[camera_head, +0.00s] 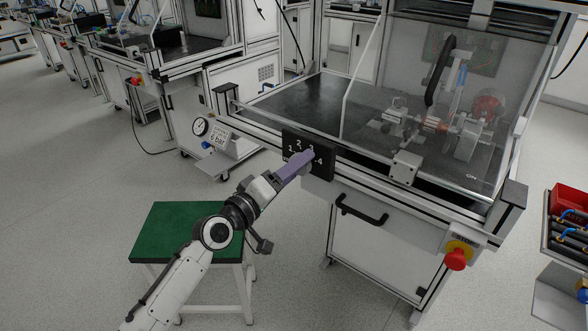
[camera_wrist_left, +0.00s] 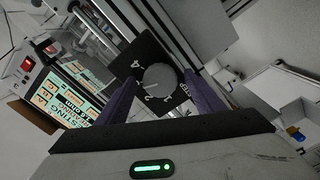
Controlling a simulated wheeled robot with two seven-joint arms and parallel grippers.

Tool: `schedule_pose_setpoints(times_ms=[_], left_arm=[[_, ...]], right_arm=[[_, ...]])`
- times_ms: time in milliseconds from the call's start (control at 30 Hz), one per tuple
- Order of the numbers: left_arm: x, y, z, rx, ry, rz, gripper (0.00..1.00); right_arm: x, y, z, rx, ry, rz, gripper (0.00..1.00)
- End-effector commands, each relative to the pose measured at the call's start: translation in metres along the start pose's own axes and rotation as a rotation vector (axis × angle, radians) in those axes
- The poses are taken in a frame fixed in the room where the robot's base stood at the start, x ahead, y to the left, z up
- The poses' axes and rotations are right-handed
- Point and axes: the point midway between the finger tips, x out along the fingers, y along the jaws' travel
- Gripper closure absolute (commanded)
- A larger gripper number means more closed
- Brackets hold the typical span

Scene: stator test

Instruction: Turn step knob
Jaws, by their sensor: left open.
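The step knob (camera_wrist_left: 160,79) is a round grey dial on a black square plate with white numerals, seen in the left wrist view. The plate (camera_head: 325,168) also shows on the front rail of the test bench in the head view, where my gripper hides the knob. My left gripper (camera_head: 303,160) reaches the plate from the lower left. Its purple fingers are open, one on each side of the knob in the wrist view (camera_wrist_left: 159,77). I cannot tell whether they touch it, or which numeral the knob points to. My right gripper is not in view.
A black handle (camera_head: 362,209) and a red emergency button (camera_head: 456,259) are on the bench front, right of the plate. A pressure gauge (camera_head: 200,126) is to the left. A green-topped stool (camera_head: 170,222) stands below my left arm. A red bin (camera_head: 569,199) is at far right.

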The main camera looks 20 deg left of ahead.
Motion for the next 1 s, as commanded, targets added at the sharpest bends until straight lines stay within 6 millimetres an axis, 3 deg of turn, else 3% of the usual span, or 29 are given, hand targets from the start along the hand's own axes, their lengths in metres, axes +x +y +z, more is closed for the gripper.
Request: schedule_pose_setpoints(times_ms=[167, 500, 700, 1000], left_arm=[[-0.006, -0.001, 0.000, 0.001, -0.001, -0.001, 0.38], [-0.069, -0.002, 0.001, 0.002, -0.002, -0.003, 0.38], [-0.096, -0.001, 0.000, 0.001, -0.001, -0.001, 0.38], [-0.103, 0.000, 0.000, 0.000, 0.000, 0.000, 0.38]], right_arm=[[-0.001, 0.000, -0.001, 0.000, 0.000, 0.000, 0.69], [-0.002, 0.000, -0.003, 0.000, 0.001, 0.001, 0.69], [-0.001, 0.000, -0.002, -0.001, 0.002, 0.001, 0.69], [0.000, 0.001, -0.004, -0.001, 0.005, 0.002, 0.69]])
